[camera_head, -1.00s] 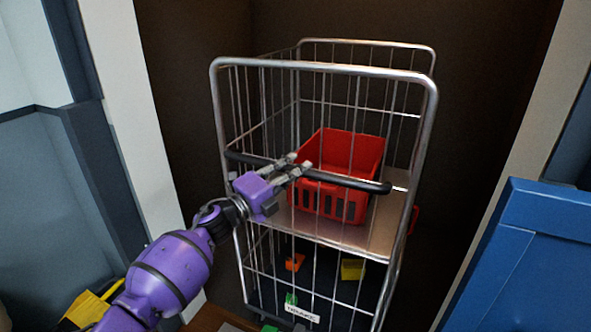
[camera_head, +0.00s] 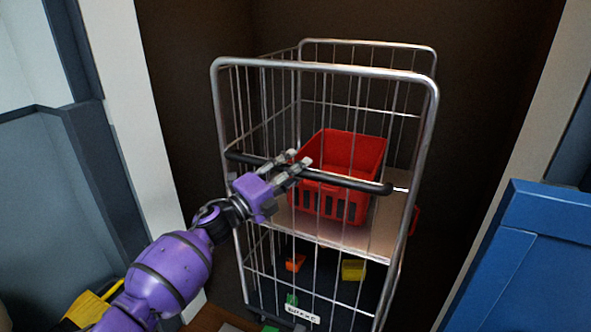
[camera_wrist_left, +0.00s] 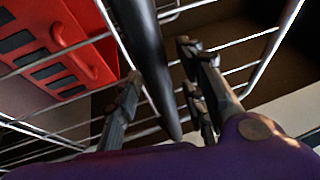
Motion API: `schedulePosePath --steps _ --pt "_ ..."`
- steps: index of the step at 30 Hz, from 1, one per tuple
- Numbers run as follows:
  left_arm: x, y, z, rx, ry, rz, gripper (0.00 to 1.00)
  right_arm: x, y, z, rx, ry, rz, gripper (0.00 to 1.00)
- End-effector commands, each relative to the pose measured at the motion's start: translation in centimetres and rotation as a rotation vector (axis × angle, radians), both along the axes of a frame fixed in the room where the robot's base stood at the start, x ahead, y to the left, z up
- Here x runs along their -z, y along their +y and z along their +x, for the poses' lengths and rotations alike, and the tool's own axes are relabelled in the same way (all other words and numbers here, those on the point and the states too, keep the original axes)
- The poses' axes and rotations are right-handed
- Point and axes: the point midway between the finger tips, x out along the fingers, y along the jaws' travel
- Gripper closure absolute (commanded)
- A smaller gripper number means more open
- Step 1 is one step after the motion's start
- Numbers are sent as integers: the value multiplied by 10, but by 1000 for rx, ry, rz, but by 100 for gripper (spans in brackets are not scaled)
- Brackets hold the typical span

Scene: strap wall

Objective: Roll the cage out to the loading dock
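The cage (camera_head: 428,130) is a tall silver wire cage on the floor inside a dark recess. A black handle bar (camera_head: 345,183) runs across its near side, and it also shows in the left wrist view (camera_wrist_left: 148,55). My left gripper (camera_head: 298,164) is at the left half of this bar. In the left wrist view my left gripper (camera_wrist_left: 160,82) is open, with fingers on both sides of the bar and gaps between. I cannot tell whether any finger touches it. My right gripper is in neither view. The loading dock cannot be made out.
A red basket (camera_head: 352,155) stands on the cage's shelf (camera_head: 372,240). Small orange (camera_head: 294,262) and yellow (camera_head: 353,270) items lie below. A pale post (camera_head: 140,120) flanks the recess on the left. A blue panel (camera_head: 535,260) stands close on the right.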

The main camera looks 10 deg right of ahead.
Motion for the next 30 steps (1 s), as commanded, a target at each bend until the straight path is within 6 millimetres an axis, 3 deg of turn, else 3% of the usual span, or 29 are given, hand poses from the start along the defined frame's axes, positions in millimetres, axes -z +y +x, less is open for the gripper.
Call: schedulePosePath --steps 15,21,30 --pt "18 83 -49 -3 1 1 62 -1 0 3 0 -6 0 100" --pt "20 96 -58 -2 0 1 62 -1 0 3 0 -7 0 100" --pt "20 98 -58 -2 0 1 62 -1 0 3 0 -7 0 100"
